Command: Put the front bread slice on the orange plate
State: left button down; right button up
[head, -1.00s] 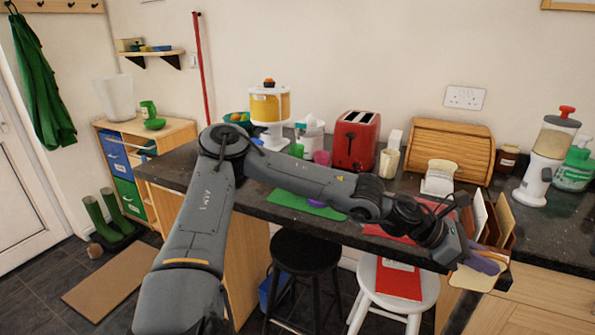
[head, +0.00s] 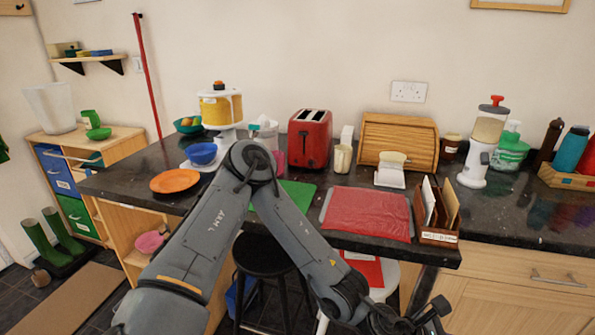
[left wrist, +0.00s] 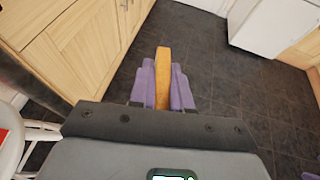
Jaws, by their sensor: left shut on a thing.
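The orange plate (head: 175,181) lies flat and empty on the left part of the dark counter in the head view. In the left wrist view, the purple fingers of my left gripper (left wrist: 163,88) are shut on a bread slice (left wrist: 163,66), seen edge-on as an orange-brown strip. The gripper holds it over the dark floor, in front of the counter and far to the right of the plate. In the head view my left wrist is at the bottom right, and the fingers and slice are not visible there. My right gripper is not in view.
A blue bowl (head: 201,153) stands just right of the plate. A green mat (head: 284,195), a red mat (head: 365,212) and a wooden holder with upright cards (head: 437,215) line the front. A black stool (head: 268,250) and a white stool (head: 383,280) stand below the counter edge.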

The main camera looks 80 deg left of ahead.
pick_arm(q)
jog(key=d+f, duration=0.3)
jog(key=d, duration=0.1)
jog(key=s+a+n+y, duration=0.2)
jog(key=a+n+y, duration=0.2)
jog(key=a, duration=1.5)
jog(key=shift+a+r+t+y, duration=0.4)
jog(key=shift+r+y, duration=0.05)
jog(key=shift+y, duration=0.05)
jog(key=shift+s, duration=0.1)
jog(key=shift+s+a+f, duration=0.1)
jog(key=shift+s+f, duration=0.05)
jog(key=shift+f, duration=0.2)
jog(key=shift+f, duration=0.1)
